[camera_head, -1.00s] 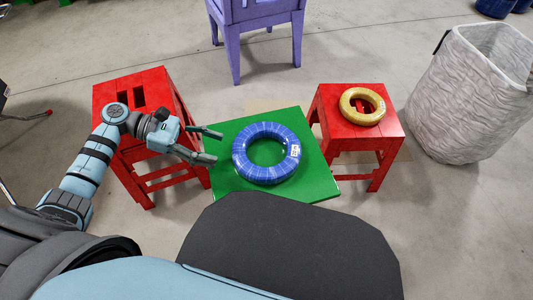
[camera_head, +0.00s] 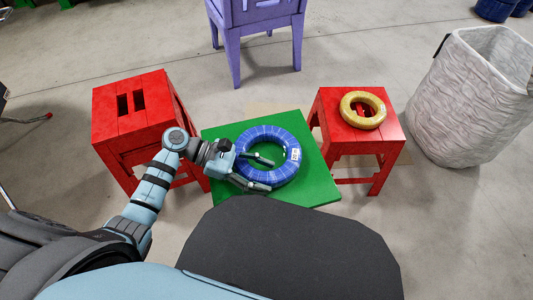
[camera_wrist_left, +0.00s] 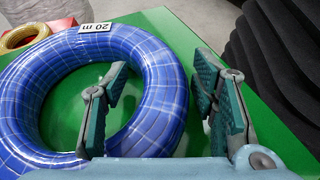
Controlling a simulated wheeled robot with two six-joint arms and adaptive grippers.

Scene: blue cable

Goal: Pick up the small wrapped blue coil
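The blue wrapped coil (camera_head: 284,144) lies flat on the green table (camera_head: 318,185) in the head view. It has a white label, which reads "20 m" in the left wrist view, where the coil (camera_wrist_left: 160,90) fills the left half. My left gripper (camera_head: 270,174) is open at the coil's near left part. In the left wrist view, one finger of the gripper (camera_wrist_left: 165,95) is over the coil's hole side and the other is outside the ring, with the coil's band between them. I cannot tell whether either finger touches it. My right gripper is not in view.
A red stool (camera_head: 130,128) stands left of the green table. Another red stool (camera_head: 333,132) at right carries a yellow coil (camera_head: 376,114). A purple chair (camera_head: 263,38) stands behind. A pale fabric basket (camera_head: 463,105) is far right.

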